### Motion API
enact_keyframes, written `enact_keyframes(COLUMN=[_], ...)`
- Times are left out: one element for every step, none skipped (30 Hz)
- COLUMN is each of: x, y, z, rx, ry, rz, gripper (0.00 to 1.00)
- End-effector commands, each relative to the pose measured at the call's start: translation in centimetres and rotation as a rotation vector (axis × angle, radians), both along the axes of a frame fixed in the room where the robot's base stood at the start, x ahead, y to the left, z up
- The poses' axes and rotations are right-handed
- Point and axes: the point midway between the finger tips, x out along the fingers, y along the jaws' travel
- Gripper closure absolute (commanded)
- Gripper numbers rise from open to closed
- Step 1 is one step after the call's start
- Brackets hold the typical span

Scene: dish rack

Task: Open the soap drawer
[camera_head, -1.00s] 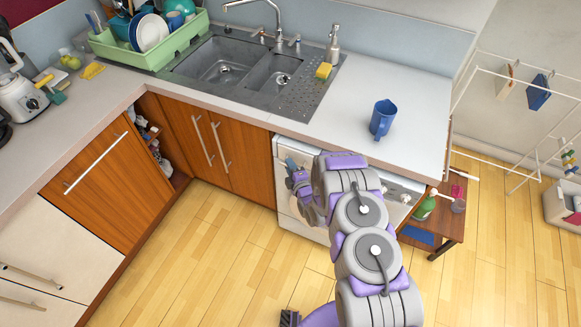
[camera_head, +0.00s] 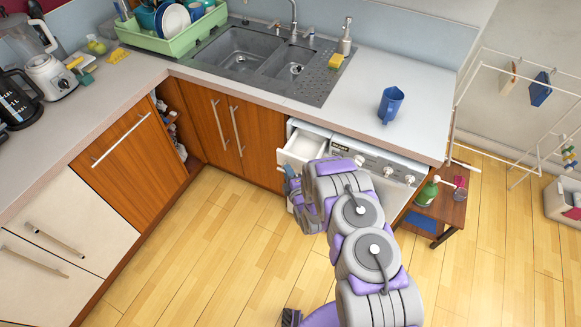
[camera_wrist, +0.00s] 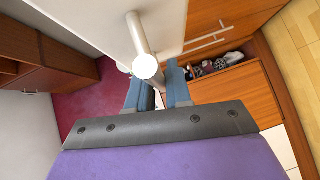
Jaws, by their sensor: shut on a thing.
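The soap drawer (camera_head: 303,147) sticks out from the upper left of the white washing machine (camera_head: 402,166). Its pale, hollow inside shows from above. My gripper (camera_head: 291,176) is at the drawer's front left and is shut on it. The arm covers part of the drawer's right side and the machine's front, and the exact grip is hidden. In the wrist view the two blue fingers of my gripper (camera_wrist: 158,92) point away from the camera, with a white rod with a round end in front of them.
A small wooden table (camera_head: 440,212) with a green bottle (camera_head: 427,191) stands to the right. Cabinets line the left, and the wooden floor (camera_head: 210,250) in front is clear.

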Motion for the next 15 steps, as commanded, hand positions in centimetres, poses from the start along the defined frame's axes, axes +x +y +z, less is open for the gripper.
enact_keyframes(x=[-0.52, -0.61, -0.53, -0.52, -0.51, -0.51, -0.52, -0.51, -0.50, -0.49, -0.50, -0.50, -0.51, -0.51, -0.51], y=[-0.32, -0.32, -0.40, -0.42, -0.43, -0.45, -0.46, -0.46, -0.41, -0.37, -0.30, -0.20, -0.10, -0.02, 0.11], z=[-0.58, -0.57, -0.57, -0.56, -0.57, -0.56, -0.57, -0.56, -0.54, -0.50, -0.47, -0.40, -0.37, -0.33, -0.30], rx=[-0.005, -0.004, -0.004, -0.004, -0.003, -0.002, -0.003, -0.002, -0.002, -0.003, -0.002, -0.003, -0.003, -0.003, -0.004], ry=[0.015, 0.014, 0.013, 0.013, 0.013, 0.013, 0.014, 0.013, 0.013, 0.012, 0.011, 0.009, 0.008, 0.007, 0.006], rz=[-0.005, -0.005, -0.006, -0.006, -0.006, -0.005, -0.006, -0.005, -0.005, -0.004, -0.004, -0.003, -0.002, -0.002, -0.001], gripper=[1.00, 1.00, 1.00, 1.00, 1.00, 1.00, 0.79, 0.76, 0.72, 0.69, 0.67, 0.63, 0.62, 0.62, 0.62])
